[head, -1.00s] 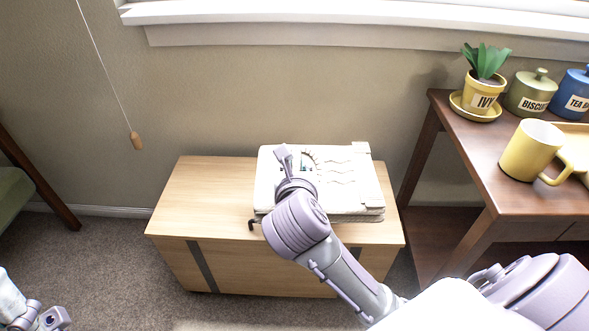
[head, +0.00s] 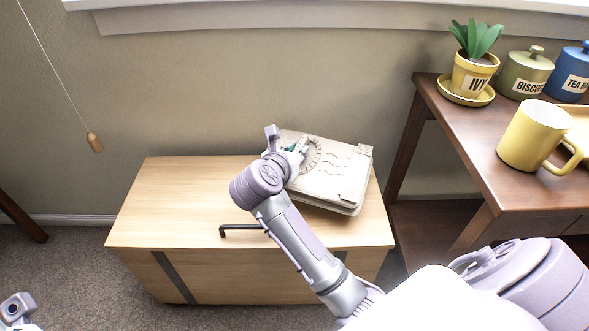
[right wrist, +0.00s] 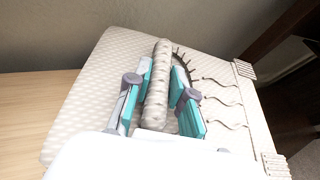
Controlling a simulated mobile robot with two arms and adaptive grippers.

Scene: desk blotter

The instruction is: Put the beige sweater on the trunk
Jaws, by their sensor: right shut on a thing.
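The beige sweater (head: 335,180) is a folded, flat bundle with wavy lines and a ring pattern on top. It lies turned at an angle on the right back part of the light wooden trunk (head: 170,205) in the head view. My right gripper (head: 297,153) is over the sweater's left back part. In the right wrist view, its teal fingers (right wrist: 156,88) are on both sides of a raised roll of the sweater (right wrist: 218,100), shut on it. Part of my left arm shows at the bottom left of the head view; its gripper does not show.
A dark bar-shaped handle (head: 240,229) shows near the trunk's front. The trunk top's left half is clear. A brown table (head: 450,130) at right bears a yellow mug (head: 525,137), a potted plant (head: 474,72) and canisters. A cord pull (head: 95,143) hangs at left.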

